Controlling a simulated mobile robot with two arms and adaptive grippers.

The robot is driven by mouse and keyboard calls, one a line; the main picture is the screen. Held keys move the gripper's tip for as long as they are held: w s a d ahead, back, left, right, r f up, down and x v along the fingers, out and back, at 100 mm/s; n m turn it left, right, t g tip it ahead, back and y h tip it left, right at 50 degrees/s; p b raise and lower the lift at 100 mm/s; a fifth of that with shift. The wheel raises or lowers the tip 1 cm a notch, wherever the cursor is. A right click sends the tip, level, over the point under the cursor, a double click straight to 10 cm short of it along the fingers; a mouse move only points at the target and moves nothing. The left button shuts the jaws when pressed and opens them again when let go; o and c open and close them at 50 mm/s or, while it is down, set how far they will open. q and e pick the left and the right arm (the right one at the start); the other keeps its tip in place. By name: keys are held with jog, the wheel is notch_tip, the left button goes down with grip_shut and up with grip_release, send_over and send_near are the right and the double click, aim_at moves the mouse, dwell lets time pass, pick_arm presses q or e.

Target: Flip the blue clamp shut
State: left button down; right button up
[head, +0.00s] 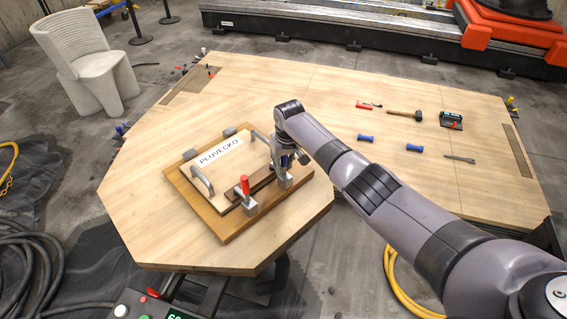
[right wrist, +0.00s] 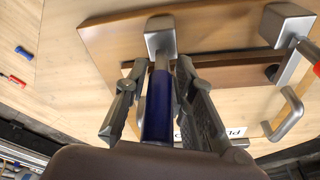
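The blue clamp has a grey metal base (head: 284,182) on the near right part of a brown wooden board (head: 226,237). In the right wrist view its blue handle (right wrist: 158,108) runs from the base toward my palm. My right gripper (right wrist: 161,68) is over this clamp, with one finger on each side of the handle. Narrow gaps show between fingers and handle. In the head view the gripper (head: 284,160) hides most of the handle. A second clamp with an upright red handle (head: 245,185) stands to the left. My left gripper is not in view.
A pale panel labelled PLUVEGKO (head: 221,152) with metal handles lies on the board, beside a dark wooden strip (head: 261,178). Blue-handled tools (head: 366,138), a hammer (head: 405,115) and other items lie on the right of the table (head: 300,90). The table's near left is clear.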

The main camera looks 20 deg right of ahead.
jog(key=shift+o, duration=1.2)
jog(key=shift+r, duration=0.2)
notch_tip(320, 180, up, 12)
jog(key=s, duration=0.2)
jog(key=shift+f, duration=0.25)
jog(key=shift+d, duration=0.1)
